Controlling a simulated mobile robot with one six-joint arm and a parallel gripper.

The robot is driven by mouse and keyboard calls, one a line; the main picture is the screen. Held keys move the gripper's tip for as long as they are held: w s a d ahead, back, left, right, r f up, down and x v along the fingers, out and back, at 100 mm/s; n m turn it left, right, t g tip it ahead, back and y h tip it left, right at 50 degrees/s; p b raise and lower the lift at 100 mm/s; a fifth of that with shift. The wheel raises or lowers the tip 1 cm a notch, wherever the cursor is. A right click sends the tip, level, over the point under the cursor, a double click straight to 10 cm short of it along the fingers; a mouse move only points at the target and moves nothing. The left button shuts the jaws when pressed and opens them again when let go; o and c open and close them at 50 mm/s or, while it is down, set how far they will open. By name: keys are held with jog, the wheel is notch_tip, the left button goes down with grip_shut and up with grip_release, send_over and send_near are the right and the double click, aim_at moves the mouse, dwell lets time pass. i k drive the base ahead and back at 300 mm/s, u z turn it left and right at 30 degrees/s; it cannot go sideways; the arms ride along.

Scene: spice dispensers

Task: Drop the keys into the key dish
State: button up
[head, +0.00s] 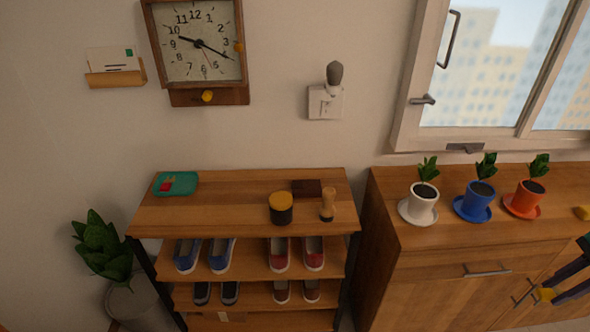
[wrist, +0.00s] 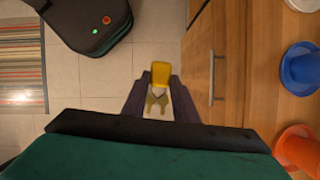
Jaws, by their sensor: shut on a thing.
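The keys have a yellow tag (wrist: 161,74) with brass-coloured keys (wrist: 157,103) hanging by it. My gripper (wrist: 160,88) is shut on the tag and holds the keys over open floor, beside the wooden cabinet front. In the head view my gripper (head: 556,291) shows at the right edge in front of the cabinet doors, with the yellow tag (head: 545,295) at its tip. A teal dish (head: 184,177), which looks like the key dish, sits on the shoe rack's top at the far left.
Potted plants stand on the cabinet (head: 395,228): white (head: 421,207), blue (head: 474,207), orange (head: 523,204). Shoes fill the lower shelves.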

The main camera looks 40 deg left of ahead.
aim_at(186, 186)
jog(key=u, duration=0.65)
jog(key=k, duration=0.1)
jog(key=u, duration=2.8)
jog(key=i, duration=1)
